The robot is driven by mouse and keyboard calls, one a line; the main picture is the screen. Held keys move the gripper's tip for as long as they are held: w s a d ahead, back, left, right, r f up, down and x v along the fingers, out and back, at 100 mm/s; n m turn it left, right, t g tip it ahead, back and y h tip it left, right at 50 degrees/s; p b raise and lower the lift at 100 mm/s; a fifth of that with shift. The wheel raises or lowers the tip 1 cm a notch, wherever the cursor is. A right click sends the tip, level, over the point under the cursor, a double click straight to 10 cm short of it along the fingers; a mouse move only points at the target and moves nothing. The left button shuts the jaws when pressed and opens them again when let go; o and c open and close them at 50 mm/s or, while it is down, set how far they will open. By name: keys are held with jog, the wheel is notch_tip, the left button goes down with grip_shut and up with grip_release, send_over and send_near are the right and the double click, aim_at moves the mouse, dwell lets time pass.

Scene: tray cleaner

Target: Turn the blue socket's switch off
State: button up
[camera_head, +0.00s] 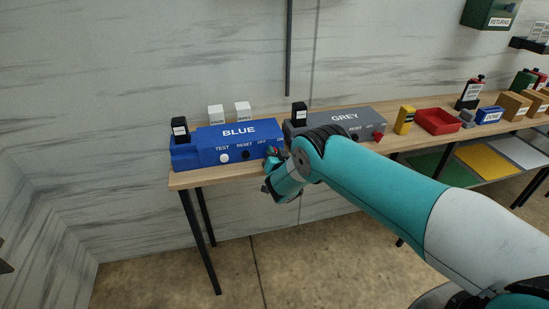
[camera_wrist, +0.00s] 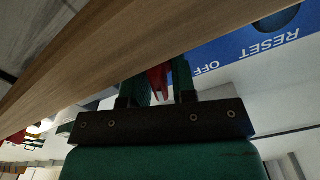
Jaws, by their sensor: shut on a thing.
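The blue socket box (camera_head: 235,133) stands at the left end of the wooden table, marked BLUE, TEST, RESET, OFF and ON. Its front also shows in the wrist view (camera_wrist: 232,55), upside down, with RESET and OFF readable. My gripper (camera_head: 273,158) is at the right end of its front face. In the wrist view my gripper (camera_wrist: 157,86) has its two fingers on either side of the red switch (camera_wrist: 159,82) and is shut on it. The fingers hide part of the switch, and I cannot tell which position it is in.
A grey socket box (camera_head: 340,122) with a red knob (camera_head: 378,136) stands to the right, partly behind my arm. A white button (camera_head: 224,157) and a dark button (camera_head: 245,155) are on the blue box. A yellow block (camera_head: 404,120) and a red tray (camera_head: 437,120) stand farther right.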

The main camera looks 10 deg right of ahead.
jog(key=n+b, duration=0.6)
jog(key=shift+a+f+b, duration=0.15)
jog(key=shift+f+b, duration=0.05)
jog(key=shift+b, duration=0.1)
jog(key=n+b, duration=0.3)
jog(key=n, duration=0.2)
jog(key=shift+r+b, duration=0.15)
jog(key=shift+b, duration=0.2)
jog(key=o, duration=0.7)
jog(key=shift+s, duration=0.1)
